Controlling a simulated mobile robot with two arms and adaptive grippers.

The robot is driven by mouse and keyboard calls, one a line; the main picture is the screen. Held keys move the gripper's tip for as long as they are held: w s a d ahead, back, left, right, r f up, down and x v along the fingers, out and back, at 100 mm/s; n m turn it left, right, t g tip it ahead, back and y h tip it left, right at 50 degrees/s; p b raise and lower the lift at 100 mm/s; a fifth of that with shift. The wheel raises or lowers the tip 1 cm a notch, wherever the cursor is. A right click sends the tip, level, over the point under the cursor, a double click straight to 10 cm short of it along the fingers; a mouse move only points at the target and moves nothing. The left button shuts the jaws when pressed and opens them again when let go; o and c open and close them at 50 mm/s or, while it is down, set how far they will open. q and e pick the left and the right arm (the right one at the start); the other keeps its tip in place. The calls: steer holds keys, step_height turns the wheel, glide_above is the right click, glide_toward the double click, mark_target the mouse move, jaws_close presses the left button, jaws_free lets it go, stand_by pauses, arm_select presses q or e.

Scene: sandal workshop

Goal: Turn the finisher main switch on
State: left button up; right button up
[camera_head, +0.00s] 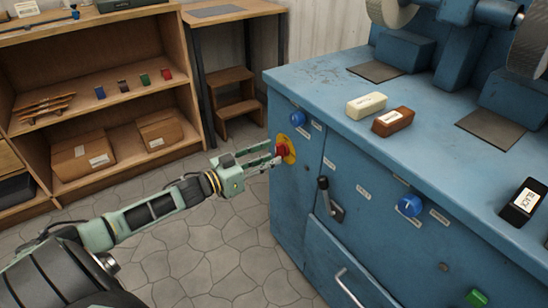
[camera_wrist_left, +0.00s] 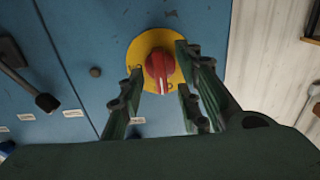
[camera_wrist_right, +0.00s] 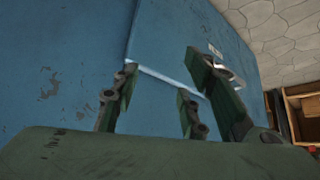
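The main switch is a red rotary knob (camera_head: 281,151) on a yellow round plate (camera_head: 289,147), on the front of the blue finisher (camera_head: 310,165) near its left corner. My left gripper (camera_head: 272,154) reaches it from the left, with its fingertips at the knob. In the left wrist view the red knob (camera_wrist_left: 160,68) lies between the open fingers (camera_wrist_left: 158,82), its white mark pointing toward the gripper. Whether a finger touches it, I cannot tell. My right gripper (camera_wrist_right: 165,75) is open and empty, in front of a blue surface; it does not show in the head view.
A blue knob (camera_head: 297,118), a black lever (camera_head: 324,198) and another blue knob (camera_head: 410,205) are on the same front. Blocks (camera_head: 393,122) lie on the top. A wooden shelf (camera_head: 100,75) stands at the left; the floor between is clear.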

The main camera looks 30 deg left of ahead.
mark_target(281, 151)
arm_select(q)
steer(key=shift+x, duration=1.2)
arm_select(e)
steer(key=shift+w+a+r+t, duration=0.3)
steer(key=shift+w+r+t, duration=0.15)
steer(key=shift+w, duration=0.3)
steer(key=shift+w+a+r+t, duration=0.3)
steer(key=shift+w+r, duration=0.2)
steer(key=shift+w, duration=0.25)
arm_select(q)
jaws_close()
